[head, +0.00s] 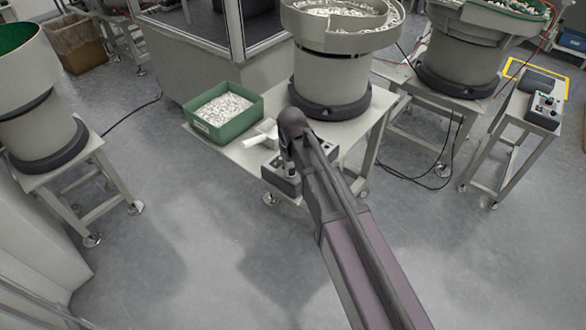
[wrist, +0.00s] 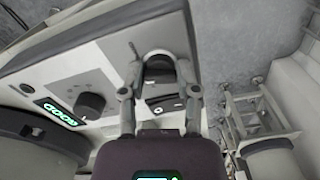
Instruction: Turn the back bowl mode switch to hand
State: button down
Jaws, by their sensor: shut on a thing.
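The control box (head: 284,183) sits at the front edge of the back bowl's table, partly hidden by my arm. In the wrist view its light panel (wrist: 75,75) fills the left and middle, with a green lit display (wrist: 60,112), a round black dial (wrist: 90,104) and a small dark rocker switch (wrist: 168,106). My gripper (wrist: 158,76) is over the panel, its two fingers shut on a dark knob, apparently the mode switch (wrist: 158,66). The fingers are on either side of it. Its pointer direction cannot be told. In the head view my gripper (head: 288,160) is partly hidden.
The bowl feeder (head: 328,68) stands behind the box. A green bin of white parts (head: 222,108) and a white scoop (head: 262,137) are on the same table. Other feeders stand left (head: 38,125) and right (head: 462,65). The floor in front is clear.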

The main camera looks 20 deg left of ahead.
jog(key=m, duration=0.6)
jog(key=shift+s+a, duration=0.1)
jog(key=shift+a, duration=0.05)
dwell(0.4)
jog(key=shift+c, duration=1.7)
grip_release()
jog(key=shift+r, duration=0.15)
